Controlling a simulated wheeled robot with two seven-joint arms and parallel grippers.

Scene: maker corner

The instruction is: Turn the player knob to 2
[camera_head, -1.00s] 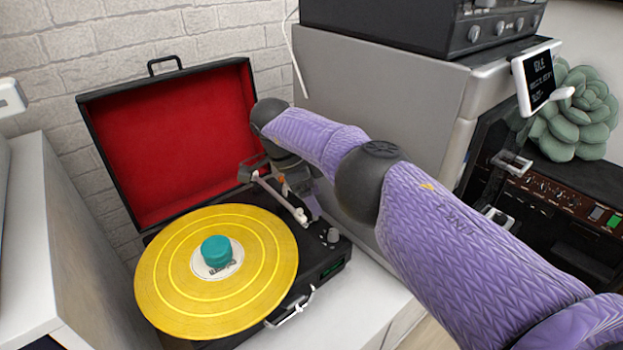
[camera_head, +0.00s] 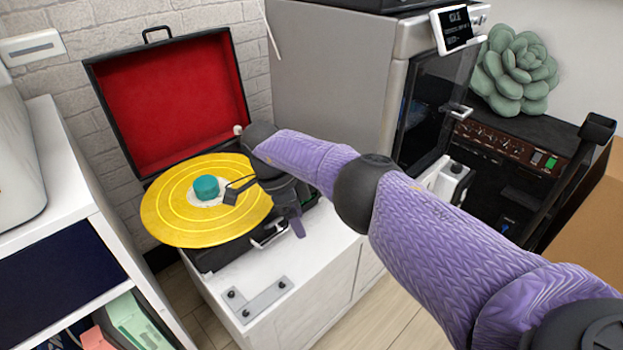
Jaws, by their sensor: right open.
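The player is a black suitcase turntable with a raised red-lined lid (camera_head: 170,100). A yellow record (camera_head: 165,215) with a teal centre piece (camera_head: 206,188) lies on it. My right gripper (camera_head: 264,211) is over the right side of the player, pointing down, with its jaws apart and nothing seen between them. One finger is in front of the record's right edge, the other near the player's front right. The player knob cannot be seen now; my right gripper and arm cover that side of the deck. My left gripper is not in view.
The player stands on a white cabinet (camera_head: 330,262) with a metal bracket (camera_head: 258,299) at its front. A grey machine (camera_head: 335,75) stands behind. A green succulent (camera_head: 515,72) is at the back right. A white shelf (camera_head: 45,190) stands at left.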

